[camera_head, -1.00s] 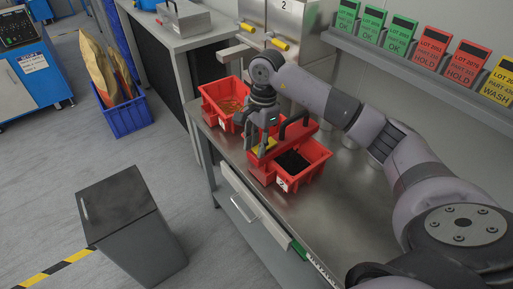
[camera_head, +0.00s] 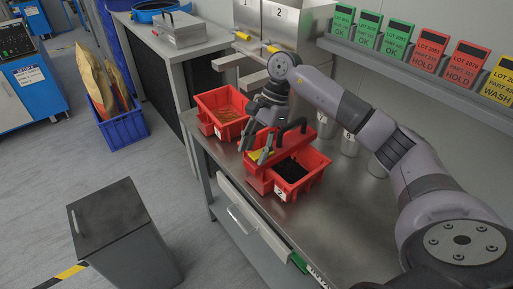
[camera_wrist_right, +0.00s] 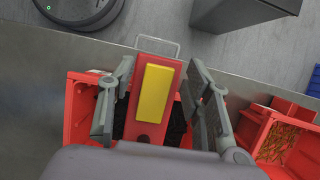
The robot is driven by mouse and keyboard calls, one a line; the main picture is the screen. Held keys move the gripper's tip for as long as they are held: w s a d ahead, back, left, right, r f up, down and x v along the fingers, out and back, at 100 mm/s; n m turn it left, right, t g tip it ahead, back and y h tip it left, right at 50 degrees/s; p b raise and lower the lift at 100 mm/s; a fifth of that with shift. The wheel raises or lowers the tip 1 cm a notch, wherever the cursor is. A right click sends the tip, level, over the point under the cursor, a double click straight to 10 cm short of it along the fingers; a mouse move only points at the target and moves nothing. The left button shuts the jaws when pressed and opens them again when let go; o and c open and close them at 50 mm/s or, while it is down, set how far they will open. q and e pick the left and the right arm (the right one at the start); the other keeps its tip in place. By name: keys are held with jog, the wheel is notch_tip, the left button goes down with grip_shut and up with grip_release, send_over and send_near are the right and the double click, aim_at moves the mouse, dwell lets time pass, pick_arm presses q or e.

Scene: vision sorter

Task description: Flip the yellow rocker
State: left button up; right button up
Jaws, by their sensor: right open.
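The yellow rocker (camera_wrist_right: 155,93) is a long yellow plate on a narrow red housing (camera_wrist_right: 144,132) in the right wrist view. My right gripper (camera_head: 254,152) is open and empty, tilted above the housing. In the wrist view its fingers (camera_wrist_right: 160,72) stand to the left and right of the rocker, with a gap on each side. I cannot tell whether they touch the housing. My left gripper is not in view.
Another red bin with orange-brown pieces (camera_head: 206,116) is further back. Metal cups (camera_head: 326,125) stand behind my arm. The metal bench (camera_head: 342,205) is clear toward the front right.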

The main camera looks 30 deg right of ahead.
jog(key=v, duration=1.2)
dwell(0.4)
